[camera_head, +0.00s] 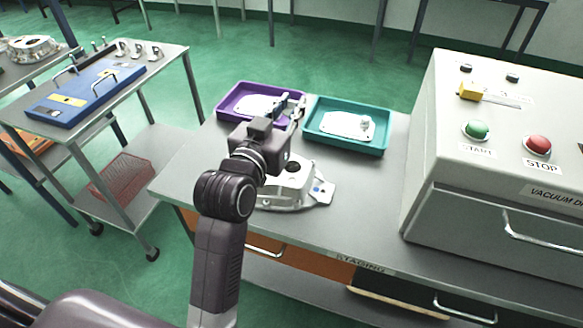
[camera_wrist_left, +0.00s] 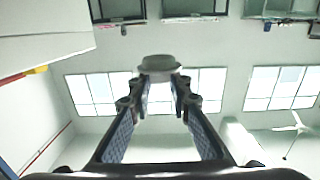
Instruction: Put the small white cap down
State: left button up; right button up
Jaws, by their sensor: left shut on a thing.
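My left gripper (camera_head: 296,108) reaches over the grey table from the front, its fingers between the purple tray and the teal tray. In the left wrist view its fingers (camera_wrist_left: 159,80) are shut on the small white cap (camera_wrist_left: 159,63), which looks grey there and sits at the fingertips. In the head view the cap is too small and too covered by the fingers to make out clearly. My right gripper is not in view.
A purple tray (camera_head: 224,109) and a teal tray (camera_head: 377,150) each hold a white plate. A metal casting (camera_head: 316,191) lies below my arm. The vacuum machine (camera_head: 478,180) stands at the right. Bare table lies (camera_head: 382,200) between casting and machine. A blue case (camera_head: 70,113) is on the left cart.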

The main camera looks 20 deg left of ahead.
pick_arm(q)
jog(key=shift+f+b, duration=0.9)
jog(key=shift+f, duration=7.65)
jog(key=shift+f, duration=0.3)
jog(key=o, duration=0.7)
